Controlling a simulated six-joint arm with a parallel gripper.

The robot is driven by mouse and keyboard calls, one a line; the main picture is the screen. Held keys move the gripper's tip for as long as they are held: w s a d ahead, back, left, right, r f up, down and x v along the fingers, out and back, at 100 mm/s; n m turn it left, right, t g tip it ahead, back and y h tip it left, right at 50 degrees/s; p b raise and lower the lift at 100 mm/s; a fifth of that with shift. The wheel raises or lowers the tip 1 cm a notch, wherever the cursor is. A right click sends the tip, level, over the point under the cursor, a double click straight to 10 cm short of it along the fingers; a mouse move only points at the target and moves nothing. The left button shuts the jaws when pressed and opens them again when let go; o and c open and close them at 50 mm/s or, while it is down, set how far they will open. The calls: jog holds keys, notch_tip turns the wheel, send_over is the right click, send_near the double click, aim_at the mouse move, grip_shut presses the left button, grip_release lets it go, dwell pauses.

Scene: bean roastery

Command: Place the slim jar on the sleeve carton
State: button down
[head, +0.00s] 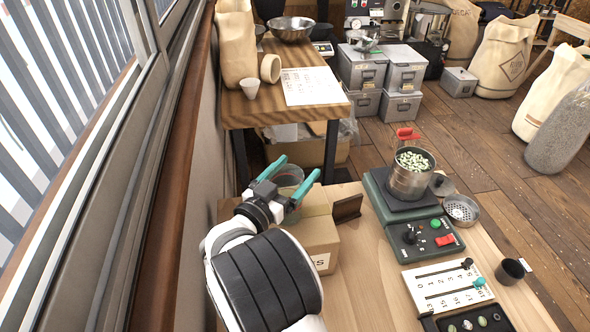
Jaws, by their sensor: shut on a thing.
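My gripper (290,178) has teal fingertips and is shut on a clear, greenish glass jar (289,176), most likely the slim jar. The jar shows between the two fingers, and its lower part is hidden by the gripper. A brown cardboard carton (319,234) with a white label ending in "S" stands on the wooden table just right of and below the gripper in the head view. It is probably the sleeve carton. My arm hides its left side. I cannot tell whether the jar touches the carton.
A dark brown block (347,206) stands at the carton's right. Further right is a green scale-like device (379,184) carrying a metal pot (410,181) of green beans. A white slider panel (447,287) and a dark cup (510,271) lie nearer. Bare table shows in the front middle.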

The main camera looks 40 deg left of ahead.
grip_release()
